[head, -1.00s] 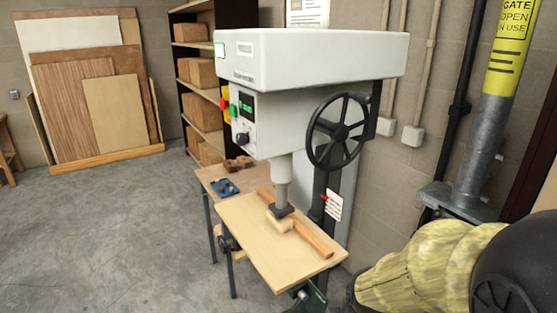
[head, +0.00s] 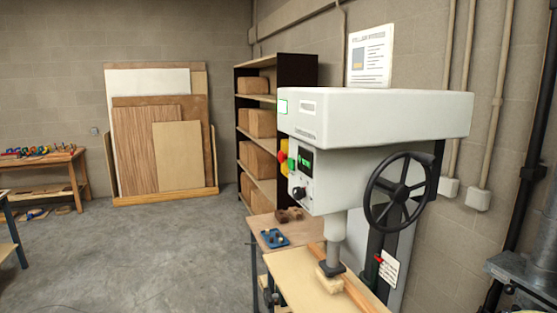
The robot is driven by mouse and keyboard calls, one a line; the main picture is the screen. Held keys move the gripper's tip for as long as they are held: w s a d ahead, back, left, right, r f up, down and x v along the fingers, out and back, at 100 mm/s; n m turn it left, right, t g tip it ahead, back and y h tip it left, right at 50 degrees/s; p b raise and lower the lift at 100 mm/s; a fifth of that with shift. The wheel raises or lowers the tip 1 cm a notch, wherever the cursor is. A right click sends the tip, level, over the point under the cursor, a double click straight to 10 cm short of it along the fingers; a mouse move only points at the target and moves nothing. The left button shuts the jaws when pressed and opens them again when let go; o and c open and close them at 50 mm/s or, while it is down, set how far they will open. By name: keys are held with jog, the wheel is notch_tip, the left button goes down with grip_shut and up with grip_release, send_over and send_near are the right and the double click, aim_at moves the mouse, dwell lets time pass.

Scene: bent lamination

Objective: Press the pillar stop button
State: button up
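The white pillar machine (head: 370,122) stands at the right in the head view, with a black handwheel (head: 401,191) on its side. My gripper is not in view.
A table with a blue tray (head: 273,238) stands beside the machine. A shelf of cartons (head: 262,123) and leaning boards (head: 160,135) are behind. A workbench (head: 50,165) is at the far left. The concrete floor (head: 150,245) in the middle is open.

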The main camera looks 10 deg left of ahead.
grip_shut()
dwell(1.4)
